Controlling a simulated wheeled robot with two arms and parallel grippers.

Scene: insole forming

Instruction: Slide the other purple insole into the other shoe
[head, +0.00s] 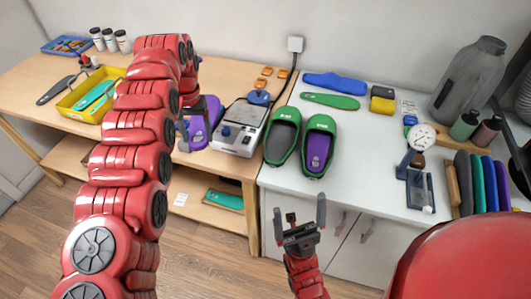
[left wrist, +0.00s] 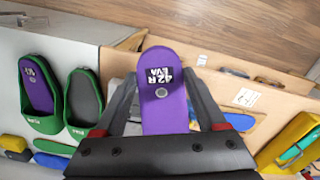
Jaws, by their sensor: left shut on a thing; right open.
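Two green shoes stand side by side on the white counter. The right one (head: 319,146) has a purple insole (head: 318,150) inside. The left one (head: 282,135) shows a dark grey inside and no purple. They also show in the left wrist view, the grey one (left wrist: 85,100) nearer my gripper. My left gripper (head: 184,136) is shut on the other purple insole (head: 205,125), left of the scale. In the left wrist view this insole (left wrist: 160,100) sits between the fingers, with a label reading "42R EVA". My right gripper (head: 302,222) is open and empty in front of the counter.
A scale (head: 240,128) stands between the held insole and the shoes. Blue and green insole shapes (head: 335,84) lie behind the shoes. A dial gauge (head: 421,137) stands to the right. A yellow tray (head: 75,110) is on the wooden table at left.

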